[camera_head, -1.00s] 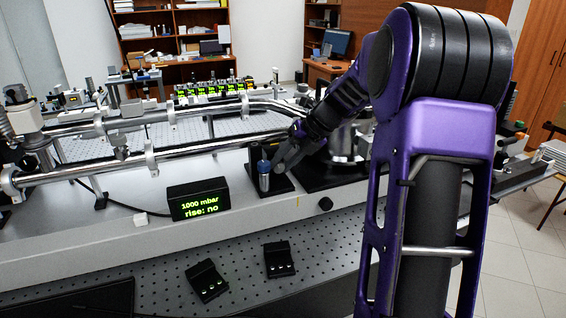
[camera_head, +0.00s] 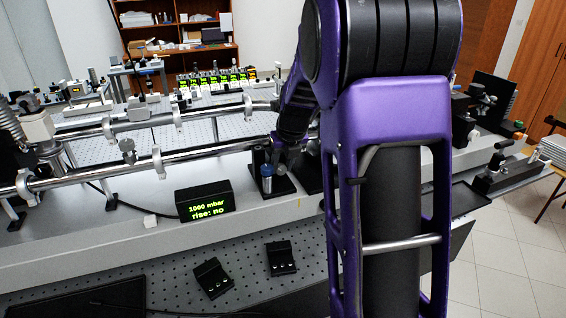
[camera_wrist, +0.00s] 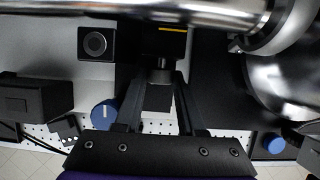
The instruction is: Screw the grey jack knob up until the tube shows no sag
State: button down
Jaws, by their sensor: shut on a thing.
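The polished tube (camera_head: 190,154) runs across the bench and crosses the top of the wrist view (camera_wrist: 120,8). I cannot tell from these views whether it sags. The grey jack knob (camera_wrist: 160,75) sits below a black block with a yellow line, under the tube. My gripper (camera_wrist: 160,84) is shut on this knob, with a dark finger on either side of it. In the head view my gripper (camera_head: 283,163) is small beside a blue-topped post, and the knob cannot be made out there.
A black display (camera_head: 205,202) reads "1000 mbar, rise: no". The blue-topped post (camera_head: 267,180) stands close to my gripper. Blue knobs (camera_wrist: 104,115) (camera_wrist: 273,143) flank my fingers in the wrist view. Two small black boxes (camera_head: 213,279) (camera_head: 281,258) lie on the perforated lower bench.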

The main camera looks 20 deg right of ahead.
jog(key=shift+a+h, duration=0.1)
jog(key=shift+h, duration=0.3)
jog(key=c, duration=0.8)
grip_release()
jog(key=v, duration=1.7)
jog(key=shift+s+r, duration=0.15)
jog(key=shift+r, duration=0.1)
